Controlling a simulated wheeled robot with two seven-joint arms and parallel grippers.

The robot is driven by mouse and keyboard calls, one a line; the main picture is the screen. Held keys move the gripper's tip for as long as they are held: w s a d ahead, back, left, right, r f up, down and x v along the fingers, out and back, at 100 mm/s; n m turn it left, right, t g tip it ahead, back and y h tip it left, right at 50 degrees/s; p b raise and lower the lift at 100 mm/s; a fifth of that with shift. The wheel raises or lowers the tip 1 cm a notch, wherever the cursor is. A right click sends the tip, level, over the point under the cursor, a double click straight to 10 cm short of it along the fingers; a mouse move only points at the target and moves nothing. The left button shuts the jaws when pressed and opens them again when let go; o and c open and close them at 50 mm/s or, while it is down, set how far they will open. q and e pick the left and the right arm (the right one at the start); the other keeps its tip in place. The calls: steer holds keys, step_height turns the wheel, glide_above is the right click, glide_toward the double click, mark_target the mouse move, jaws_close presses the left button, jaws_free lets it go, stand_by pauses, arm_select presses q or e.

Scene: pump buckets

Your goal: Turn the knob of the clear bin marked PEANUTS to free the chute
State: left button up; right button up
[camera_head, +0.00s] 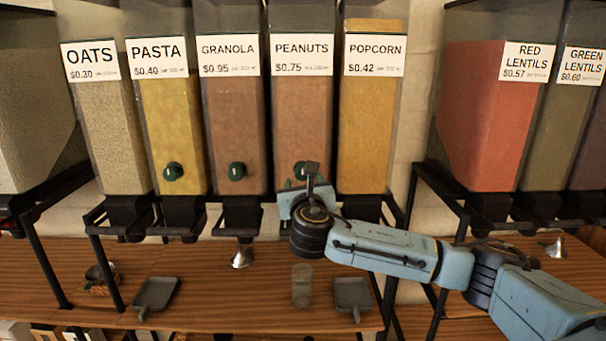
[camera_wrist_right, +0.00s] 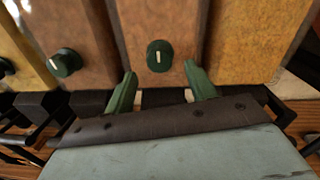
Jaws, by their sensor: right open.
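The clear bin marked PEANUTS (camera_head: 302,120) stands between GRANOLA and POPCORN, filled with brown contents. Its dark green knob (camera_head: 301,168) with a pale mark is partly covered by my right gripper in the head view. In the right wrist view the knob (camera_wrist_right: 160,56) shows whole, its pale mark upright. My right gripper (camera_wrist_right: 160,88) is open, with its two green fingers apart, just below the knob and roughly centred on it. Nothing is between the fingers. The PEANUTS chute is hidden behind my right arm. My left gripper is not in view.
The GRANOLA bin's knob (camera_head: 237,171) is close on the left, and the POPCORN bin (camera_head: 372,130) is on the right. Below, the wooden shelf (camera_head: 230,310) holds a grey scoop (camera_head: 155,294), another scoop (camera_head: 352,297) and a clear cup (camera_head: 302,285). Black rack bars flank the bins.

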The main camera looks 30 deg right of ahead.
mark_target(303, 177)
steer(key=shift+x, duration=2.05)
steer(key=c, duration=1)
